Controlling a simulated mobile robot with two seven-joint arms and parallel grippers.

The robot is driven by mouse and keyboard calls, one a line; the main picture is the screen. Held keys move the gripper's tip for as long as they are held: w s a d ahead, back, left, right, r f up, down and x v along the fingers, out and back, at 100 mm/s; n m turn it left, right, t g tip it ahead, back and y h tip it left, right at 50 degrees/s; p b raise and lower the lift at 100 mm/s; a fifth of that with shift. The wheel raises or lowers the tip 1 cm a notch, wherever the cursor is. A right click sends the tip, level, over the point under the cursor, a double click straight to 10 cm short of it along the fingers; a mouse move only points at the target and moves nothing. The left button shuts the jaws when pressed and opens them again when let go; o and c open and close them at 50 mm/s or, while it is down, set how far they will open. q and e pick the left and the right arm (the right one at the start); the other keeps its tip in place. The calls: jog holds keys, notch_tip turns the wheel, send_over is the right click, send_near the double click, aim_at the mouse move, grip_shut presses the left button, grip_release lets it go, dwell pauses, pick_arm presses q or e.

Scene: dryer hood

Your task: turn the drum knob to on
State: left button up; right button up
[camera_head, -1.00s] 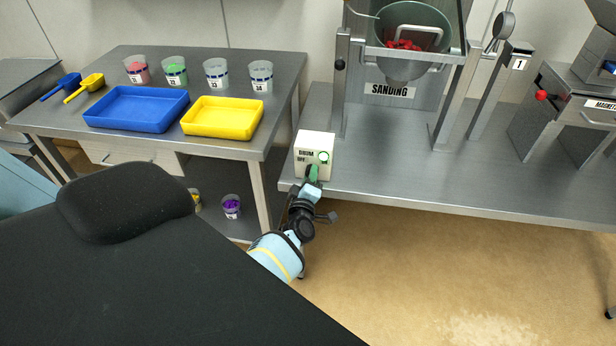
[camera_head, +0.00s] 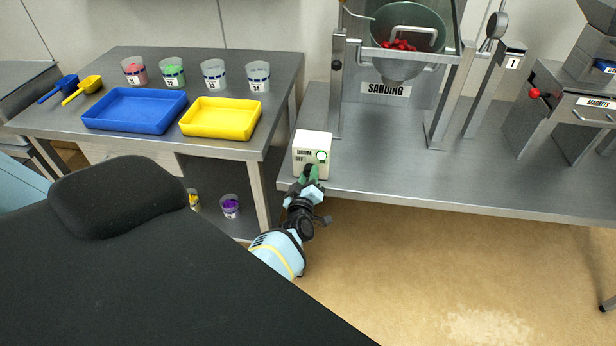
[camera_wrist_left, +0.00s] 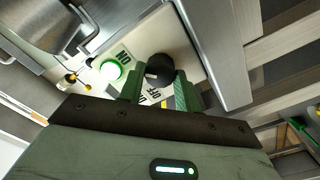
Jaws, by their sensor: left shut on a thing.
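The drum control box (camera_head: 312,151) is a cream box at the left end of the metal bench, labelled DRUM. A green ringed light (camera_head: 321,156) glows on its front. In the left wrist view the black drum knob (camera_wrist_left: 159,69) sits beside the lit green light (camera_wrist_left: 111,70), with ON and OFF labels near it. My left gripper (camera_head: 309,172) is at the box front. Its green fingers (camera_wrist_left: 156,88) are shut on the knob, one on each side. In the head view the gripper hides the knob. My right gripper is not in view.
A side table at left holds a blue tray (camera_head: 135,110), a yellow tray (camera_head: 220,118), cups and scoops. The floor in front is clear.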

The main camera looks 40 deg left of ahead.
pick_arm(q)
jog(key=o, duration=1)
jog(key=shift+c, duration=0.2)
jog(key=p+v, duration=0.1)
jog(key=v, duration=0.7)
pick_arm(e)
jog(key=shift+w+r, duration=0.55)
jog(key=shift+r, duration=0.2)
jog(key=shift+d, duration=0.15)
pick_arm(q)
jog(key=s+d+f+m+g+h, duration=0.2)
jog(key=s+d+m, duration=0.3)
jog(key=s, duration=0.6)
jog(key=s+d+f+m+g+h, duration=0.2)
jog(key=s+d+f+m+h, duration=0.1)
jog(key=s, duration=0.8)
jog(key=s+d+f+m+g+h, duration=0.3)
jog(key=s+d+m+h, duration=0.2)
jog(key=s+d+m, duration=0.3)
jog(key=s, duration=0.3)
jog(key=shift+s+f, duration=0.3)
jog(key=shift+f, duration=0.05)
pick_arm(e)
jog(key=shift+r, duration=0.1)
